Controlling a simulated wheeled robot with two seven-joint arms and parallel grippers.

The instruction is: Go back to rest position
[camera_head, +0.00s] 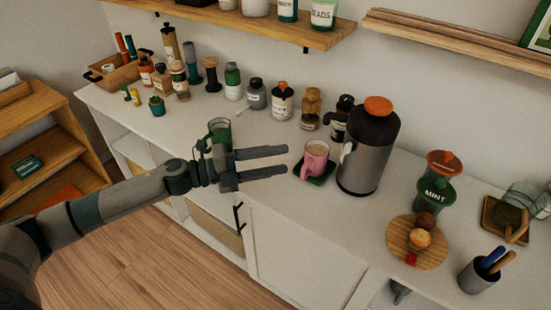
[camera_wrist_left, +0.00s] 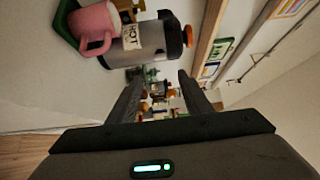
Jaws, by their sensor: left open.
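My left gripper (camera_head: 288,162) reaches in from the left over the front of the white counter (camera_head: 257,205). Its two fingers are apart with nothing between them, and they point toward a pink mug (camera_head: 315,160) without touching it. In the left wrist view the open fingers (camera_wrist_left: 160,92) also show. The mug stands upright on a dark green coaster (camera_head: 322,178) and holds a light brown drink. It also shows in the left wrist view (camera_wrist_left: 93,24). My right gripper is in neither view.
A grey flask with an orange lid (camera_head: 368,148) stands right of the mug. A green glass (camera_head: 220,130) is just behind my left gripper. Several bottles and jars line the wall. A round wooden board (camera_head: 402,245) and a pen cup (camera_head: 477,277) are at the right. A shelf (camera_head: 260,30) hangs above.

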